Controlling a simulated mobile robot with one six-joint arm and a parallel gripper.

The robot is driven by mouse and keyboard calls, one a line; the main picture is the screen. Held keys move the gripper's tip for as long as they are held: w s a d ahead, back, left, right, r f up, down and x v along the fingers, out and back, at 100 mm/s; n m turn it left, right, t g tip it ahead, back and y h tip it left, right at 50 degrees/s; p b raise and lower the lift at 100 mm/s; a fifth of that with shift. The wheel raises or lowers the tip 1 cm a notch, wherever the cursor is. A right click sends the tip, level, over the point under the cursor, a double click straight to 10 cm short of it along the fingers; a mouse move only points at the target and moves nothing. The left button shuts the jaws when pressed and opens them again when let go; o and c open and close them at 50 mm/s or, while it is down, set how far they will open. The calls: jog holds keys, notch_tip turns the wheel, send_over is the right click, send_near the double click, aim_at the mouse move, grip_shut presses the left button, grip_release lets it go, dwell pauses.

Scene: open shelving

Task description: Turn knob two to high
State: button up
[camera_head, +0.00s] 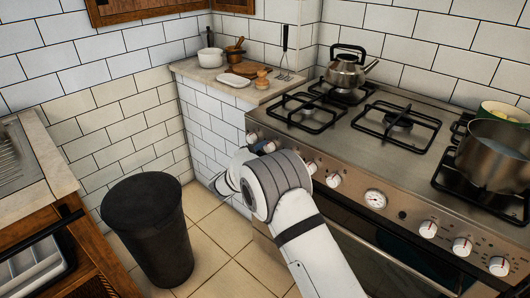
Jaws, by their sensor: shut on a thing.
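The stove's steel front panel carries a row of white-and-steel knobs. The leftmost knob (252,137) is in view, and the second knob from the left (270,146) shows just above my arm's wrist. My gripper (260,148) is at this second knob, mostly hidden behind my white and grey wrist. It is shut on that knob; the fingertips and the knob's pointer are not clear. Two more knobs, the third (311,168) and the fourth (333,180), stand free to the right of the wrist.
A dial (375,199) and several more knobs continue right. A kettle (346,68) and a large pot (494,154) stand on the stove. A black bin (148,230) stands on the floor left of my arm. A counter (215,82) with kitchenware lies behind.

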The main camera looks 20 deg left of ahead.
jog(key=shift+d+f, duration=0.1)
jog(key=shift+d, duration=0.05)
jog(key=shift+c, duration=0.3)
jog(key=shift+n, duration=0.4)
jog(key=shift+n+p, duration=0.4)
jog(key=shift+n, duration=0.6)
jog(key=n+g+p, duration=0.1)
jog(key=n, duration=0.3)
jog(key=shift+r+p, duration=0.2)
jog(key=shift+p, duration=0.2)
jog(key=n+p, duration=0.2)
jog(key=n, duration=0.2)
jog(key=shift+g, duration=0.3)
jog(key=shift+a+n+h+p, duration=0.2)
jog(key=shift+n+h+p, duration=0.25)
jog(key=shift+n, duration=0.55)
jog(key=shift+f, duration=0.1)
